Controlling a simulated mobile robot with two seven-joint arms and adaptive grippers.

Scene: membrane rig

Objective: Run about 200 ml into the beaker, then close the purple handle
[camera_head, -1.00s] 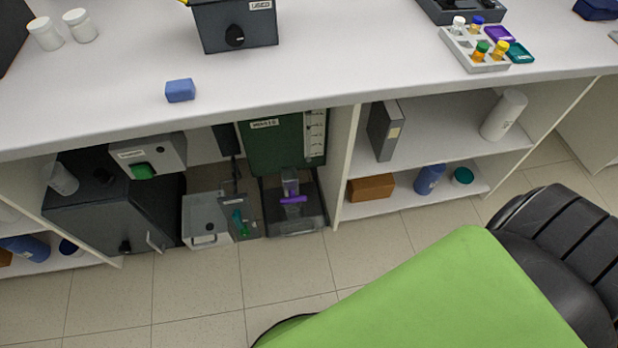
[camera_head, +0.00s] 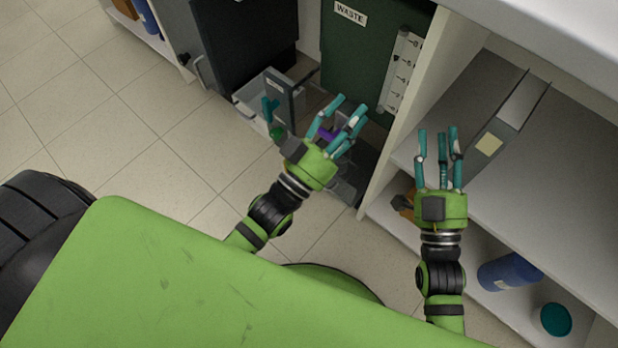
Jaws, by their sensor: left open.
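The dark green tank labelled WASTE (camera_head: 350,52) stands under the bench with a white level scale (camera_head: 404,72) on its right side. The purple handle (camera_head: 326,133) shows only as a sliver behind my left gripper (camera_head: 346,108), so I cannot tell its position. The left gripper's fingers are spread and empty, in front of the tank's lower part in this view; I cannot tell whether they touch the handle. My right gripper (camera_head: 438,134) has its fingers apart and empty, in front of the shelf unit. I cannot make out the beaker or any liquid.
A dark cabinet (camera_head: 225,45) stands further left. The right shelves hold a binder (camera_head: 500,135), a blue bottle (camera_head: 510,270) and a teal-topped jar (camera_head: 556,319). Floor at left is clear.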

